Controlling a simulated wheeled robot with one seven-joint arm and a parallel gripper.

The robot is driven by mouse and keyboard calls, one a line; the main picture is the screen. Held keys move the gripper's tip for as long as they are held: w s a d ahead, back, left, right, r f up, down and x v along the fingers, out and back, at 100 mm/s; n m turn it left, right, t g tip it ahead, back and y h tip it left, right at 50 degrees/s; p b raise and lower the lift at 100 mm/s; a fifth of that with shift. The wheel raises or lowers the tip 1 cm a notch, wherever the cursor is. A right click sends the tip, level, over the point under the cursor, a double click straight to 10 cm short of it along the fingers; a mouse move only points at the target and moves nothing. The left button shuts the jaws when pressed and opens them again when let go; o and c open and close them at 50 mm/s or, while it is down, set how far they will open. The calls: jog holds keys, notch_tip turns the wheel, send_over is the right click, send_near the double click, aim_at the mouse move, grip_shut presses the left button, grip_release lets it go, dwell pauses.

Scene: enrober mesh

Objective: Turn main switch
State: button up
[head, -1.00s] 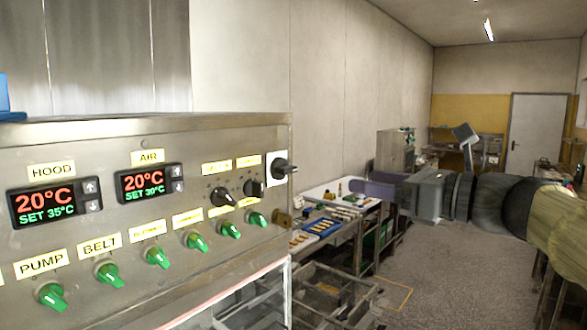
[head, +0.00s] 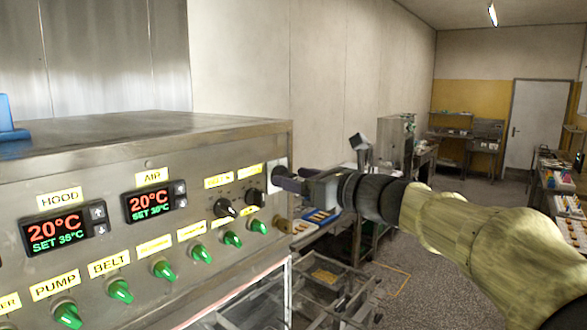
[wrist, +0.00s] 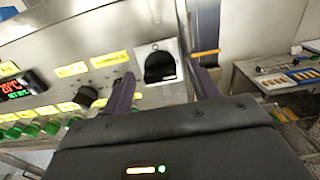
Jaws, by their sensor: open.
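The main switch is a black rotary knob (wrist: 160,66) on a pale plate (wrist: 146,97) at the right end of the steel control panel. In the head view my gripper hides most of the switch, and only part of the pale plate (head: 271,179) shows. My gripper (head: 281,174) is at the panel's right end, reaching in from the right. In the wrist view my gripper (wrist: 160,72) is open, with one dark finger to each side of the knob. I cannot tell whether either finger touches it.
The panel (head: 140,235) carries two black knobs, a row of green switches (head: 200,254) and two red-green displays, all close to the left of my gripper. A bench with trays (head: 318,217) stands behind to the right. Open floor (head: 440,270) lies at right.

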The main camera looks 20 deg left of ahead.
jog(key=shift+w+a, duration=0.35)
jog(key=shift+a, duration=0.25)
jog(key=shift+s, duration=0.3)
jog(key=shift+w+d, duration=0.1)
jog(key=shift+w, duration=0.05)
jog(key=c, duration=1)
